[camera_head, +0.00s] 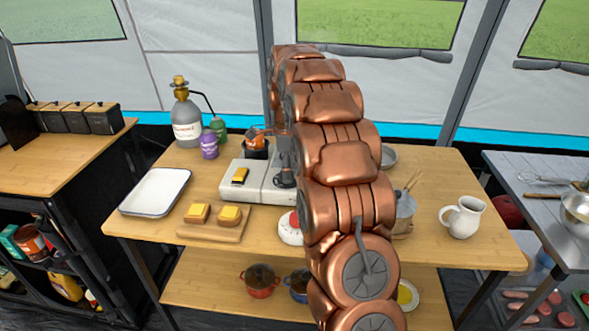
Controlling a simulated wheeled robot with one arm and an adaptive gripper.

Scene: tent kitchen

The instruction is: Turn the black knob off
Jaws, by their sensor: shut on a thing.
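The grey-white stove (258,187) stands on the wooden table, left of my copper arm. My gripper (284,180) is small and dark, at the stove's right side, partly hidden by my arm. It is shut on the black knob there, though the knob itself is mostly covered by the fingers and cannot be told apart clearly. An orange and black pot-like item (256,143) sits at the back of the stove. A small black piece with a yellow top (240,175) lies on the stove's left part.
On the table (150,230) are a white tray (155,191), a board with bread and cheese (207,234), a gas bottle (186,118), a purple jar (209,146), a grey pot (404,208) and a white jug (463,217). A white round item (289,229) is near my arm.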

